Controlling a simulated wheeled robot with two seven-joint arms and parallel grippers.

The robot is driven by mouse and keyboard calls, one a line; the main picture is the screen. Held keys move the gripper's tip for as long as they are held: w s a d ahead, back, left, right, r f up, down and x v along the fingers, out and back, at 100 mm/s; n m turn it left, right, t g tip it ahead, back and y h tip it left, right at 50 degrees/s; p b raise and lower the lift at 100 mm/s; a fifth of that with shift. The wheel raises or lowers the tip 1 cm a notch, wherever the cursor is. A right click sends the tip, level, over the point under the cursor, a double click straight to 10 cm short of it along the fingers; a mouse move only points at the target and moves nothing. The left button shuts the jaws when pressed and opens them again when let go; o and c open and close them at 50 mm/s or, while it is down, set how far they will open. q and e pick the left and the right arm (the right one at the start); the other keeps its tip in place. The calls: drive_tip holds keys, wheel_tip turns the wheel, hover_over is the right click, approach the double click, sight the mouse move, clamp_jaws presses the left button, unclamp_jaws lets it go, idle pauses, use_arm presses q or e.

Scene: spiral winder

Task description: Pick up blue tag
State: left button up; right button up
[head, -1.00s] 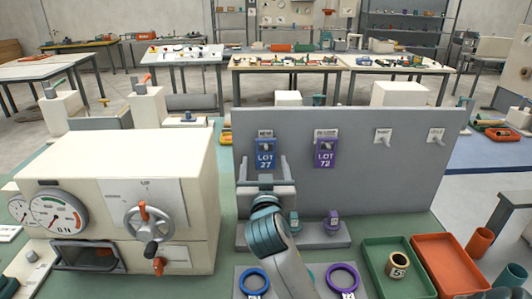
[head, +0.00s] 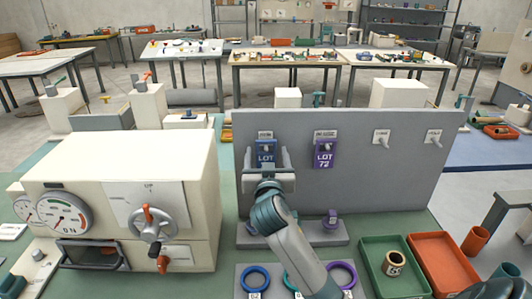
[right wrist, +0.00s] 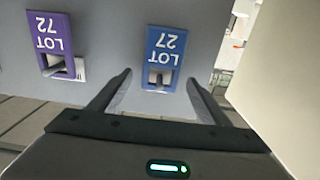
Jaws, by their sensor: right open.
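The blue tag (head: 265,150), marked LOT 27, hangs on a hook on the grey upright panel in the head view. It also shows in the right wrist view (right wrist: 164,55), upside down. My right gripper (head: 266,158) is just in front of the blue tag, and hides its lower part in the head view. In the right wrist view the right gripper (right wrist: 160,85) has its fingers spread to either side of the tag's hook end, empty. A purple tag (head: 324,153), marked LOT 72, hangs to the right.
A cream machine (head: 120,195) with gauges and a handwheel stands to the left. Two empty hooks (head: 382,140) are on the panel's right part. A green tray (head: 395,250) and an orange tray (head: 445,262) lie at front right.

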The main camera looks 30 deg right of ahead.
drive_tip(key=shift+x, duration=1.05)
drive_tip(key=c, duration=1.2)
